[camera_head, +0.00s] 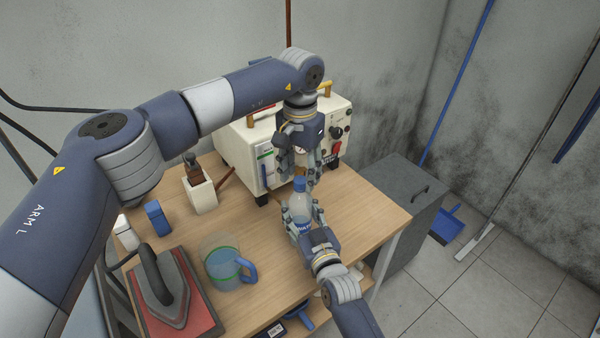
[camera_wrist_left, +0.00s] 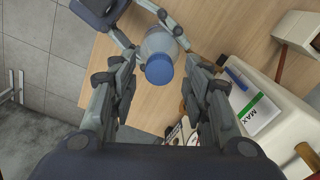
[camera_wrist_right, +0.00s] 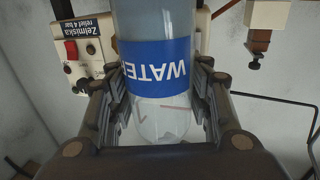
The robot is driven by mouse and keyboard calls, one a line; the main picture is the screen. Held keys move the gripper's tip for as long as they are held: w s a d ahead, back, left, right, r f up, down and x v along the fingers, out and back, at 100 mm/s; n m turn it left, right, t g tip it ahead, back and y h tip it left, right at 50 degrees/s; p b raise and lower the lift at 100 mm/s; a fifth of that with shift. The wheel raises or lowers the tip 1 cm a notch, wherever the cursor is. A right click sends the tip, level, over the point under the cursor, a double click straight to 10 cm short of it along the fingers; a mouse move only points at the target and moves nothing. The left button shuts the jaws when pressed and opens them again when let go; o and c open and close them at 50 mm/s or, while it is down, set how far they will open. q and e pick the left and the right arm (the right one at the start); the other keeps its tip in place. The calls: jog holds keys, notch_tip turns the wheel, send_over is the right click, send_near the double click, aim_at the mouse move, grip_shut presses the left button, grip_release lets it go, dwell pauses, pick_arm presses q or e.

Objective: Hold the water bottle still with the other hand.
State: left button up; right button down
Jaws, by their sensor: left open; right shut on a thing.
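The water bottle (camera_head: 300,189), clear with a blue cap and a blue label, stands upright near the table's right part. My right gripper (camera_head: 300,211) is shut on its body from the front. In the right wrist view the fingers press on both sides of the bottle (camera_wrist_right: 156,60), around the label. My left gripper (camera_head: 304,168) is open and points down just above the cap. In the left wrist view the blue cap (camera_wrist_left: 159,70) lies between the spread fingers, with gaps on both sides. The left fingertips partly hide the bottle's top in the head view.
A cream machine (camera_head: 235,150) with knobs stands behind the bottle. A grey cabinet (camera_head: 395,185) is right of the wooden table (camera_head: 370,228).

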pick_arm(q)
jog(key=shift+r, duration=1.95)
jog(key=shift+c, duration=0.4)
